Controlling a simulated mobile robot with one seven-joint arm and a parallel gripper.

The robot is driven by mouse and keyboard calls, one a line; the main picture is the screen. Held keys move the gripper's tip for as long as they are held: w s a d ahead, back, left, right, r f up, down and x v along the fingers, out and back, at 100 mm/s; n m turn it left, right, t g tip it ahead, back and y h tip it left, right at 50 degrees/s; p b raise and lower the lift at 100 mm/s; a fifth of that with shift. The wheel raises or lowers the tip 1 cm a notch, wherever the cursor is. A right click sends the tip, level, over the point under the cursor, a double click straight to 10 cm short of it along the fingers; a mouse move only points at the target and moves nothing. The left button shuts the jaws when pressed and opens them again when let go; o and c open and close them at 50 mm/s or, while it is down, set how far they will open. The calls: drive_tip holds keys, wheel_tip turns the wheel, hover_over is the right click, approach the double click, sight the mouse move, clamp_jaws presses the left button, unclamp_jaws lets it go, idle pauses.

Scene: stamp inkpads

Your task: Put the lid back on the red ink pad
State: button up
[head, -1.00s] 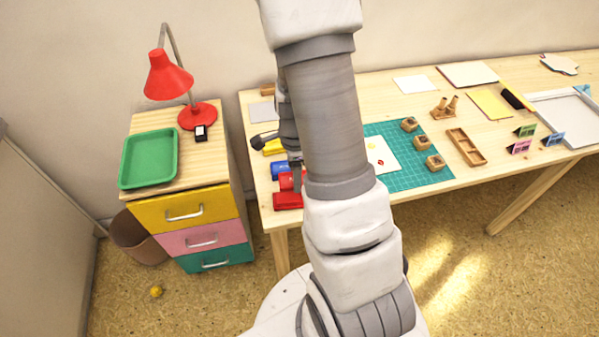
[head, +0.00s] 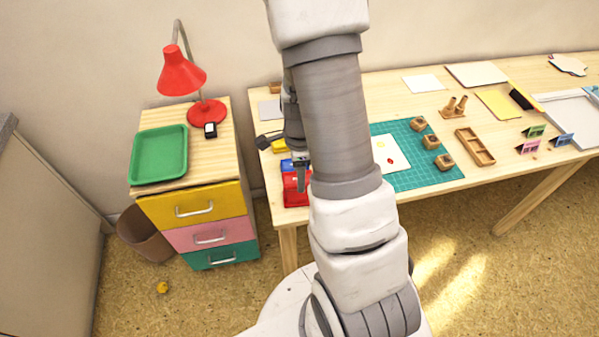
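Red ink pad pieces (head: 296,199) are at the left front edge of the long wooden table, left of my forearm. The red shapes run together here, and I cannot tell lid from pad. My gripper (head: 301,186) points down over the red pieces, partly covering them. Its fingers are seen edge-on, so I cannot tell whether it is open or shut, or whether it touches or holds anything. A blue ink pad (head: 287,165) lies just behind the red pieces, and a yellow one (head: 279,147) lies behind that, both partly hidden by my arm.
A teal cutting mat (head: 410,180) with a paper card (head: 390,154) and several wooden stamps lies right of my arm. A wooden tray (head: 475,147) lies further right. A drawer cabinet (head: 205,210) with a green tray (head: 159,155) and red lamp (head: 183,75) stands left, across a narrow gap.

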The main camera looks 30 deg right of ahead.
drive_tip(key=shift+f+b, duration=1.95)
drive_tip(key=shift+f, duration=0.75)
drive_tip(key=shift+f, duration=0.55)
idle(0.8)
drive_tip(key=o, duration=1.4)
drive_tip(key=shift+r, duration=0.1)
drive_tip(key=shift+r+p, duration=3.05)
drive_tip(key=shift+r, duration=0.4)
